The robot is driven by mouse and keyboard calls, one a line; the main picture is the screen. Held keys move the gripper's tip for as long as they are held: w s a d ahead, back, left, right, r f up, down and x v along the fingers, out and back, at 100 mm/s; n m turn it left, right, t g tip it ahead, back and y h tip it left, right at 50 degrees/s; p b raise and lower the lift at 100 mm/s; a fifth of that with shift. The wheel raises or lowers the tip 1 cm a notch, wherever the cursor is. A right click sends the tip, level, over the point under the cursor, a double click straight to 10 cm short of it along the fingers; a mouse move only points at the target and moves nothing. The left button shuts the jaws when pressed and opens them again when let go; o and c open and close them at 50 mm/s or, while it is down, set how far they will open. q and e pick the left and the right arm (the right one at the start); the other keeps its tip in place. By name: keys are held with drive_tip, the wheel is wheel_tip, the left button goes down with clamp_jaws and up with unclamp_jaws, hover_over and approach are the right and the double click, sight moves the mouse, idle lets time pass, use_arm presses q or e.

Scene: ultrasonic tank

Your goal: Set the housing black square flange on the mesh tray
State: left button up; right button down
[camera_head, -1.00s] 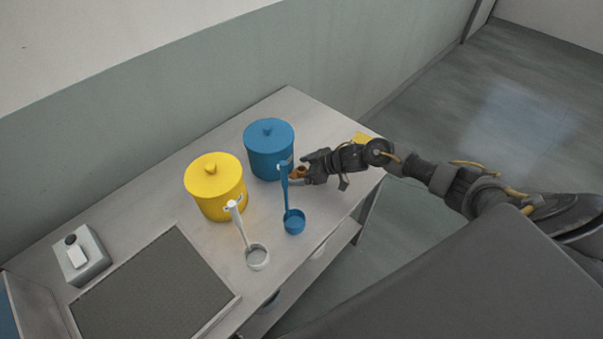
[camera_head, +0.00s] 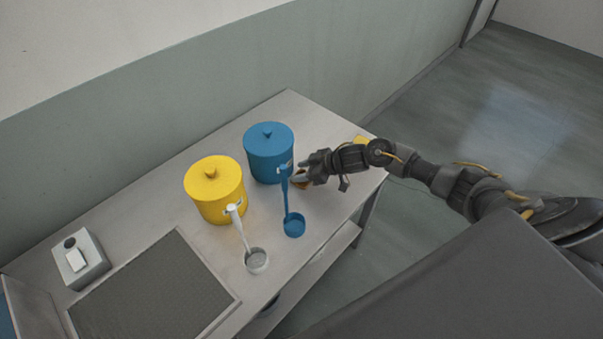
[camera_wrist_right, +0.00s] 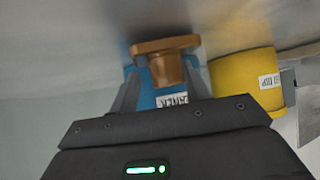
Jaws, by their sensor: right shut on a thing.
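My right gripper (camera_head: 299,180) is shut on a copper-brown flanged housing (camera_wrist_right: 166,50), just right of the blue lidded pot. In the head view, the fingers hide most of this housing (camera_head: 304,185). In the right wrist view, its wide flange points away from my gripper (camera_wrist_right: 167,82) and its narrower body sits between the fingers. It looks brown, not black; no black housing shows. The dark mesh tray (camera_head: 150,290) lies at the lower left of the bench, with nothing visible on it. My left gripper is not in view.
The blue pot (camera_head: 269,155) and yellow pot (camera_head: 214,192) stand between my right gripper and the tray. A blue ladle (camera_head: 293,225) and a white ladle (camera_head: 257,260) are in front of them. A grey box (camera_head: 80,260) stands beyond the tray.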

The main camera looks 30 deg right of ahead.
drive_tip(key=s+a+b+v, duration=0.1)
drive_tip(key=v, duration=0.8)
drive_tip(key=s+a+r+b+v, duration=0.1)
drive_tip(key=a+v, duration=0.1)
drive_tip(key=v, duration=0.7)
drive_tip(key=shift+a+b, duration=0.3)
